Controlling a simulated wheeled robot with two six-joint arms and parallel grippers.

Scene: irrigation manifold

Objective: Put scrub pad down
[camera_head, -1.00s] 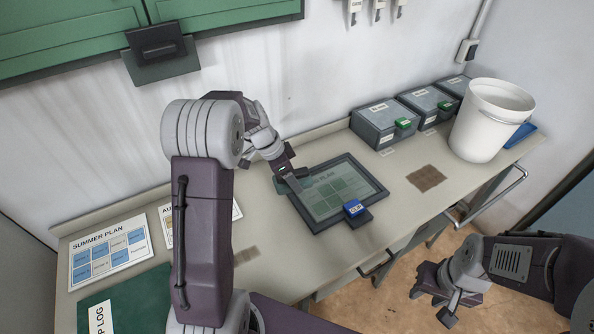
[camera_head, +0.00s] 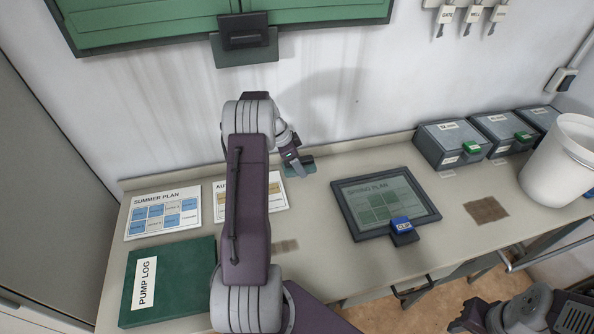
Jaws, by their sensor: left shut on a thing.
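The scrub pad (camera_head: 303,170) is a thin teal-green piece at the tip of my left gripper (camera_head: 296,166). My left gripper is shut on it, between the sheet starting "AU" (camera_head: 277,190) and the framed spring plan (camera_head: 345,207), toward the back of the counter (camera_head: 320,258). I cannot tell whether the pad touches the counter. My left arm hides part of that sheet. My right gripper (camera_head: 464,321) is partly cut off at the bottom right edge, away from the counter; its jaws are unclear.
The pump log (camera_head: 189,284) and summer plan (camera_head: 163,212) lie at left. Grey boxes (camera_head: 440,147) and a white bucket (camera_head: 560,165) stand at right. A brown patch (camera_head: 486,209) marks the counter. Bare counter lies around the spring plan.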

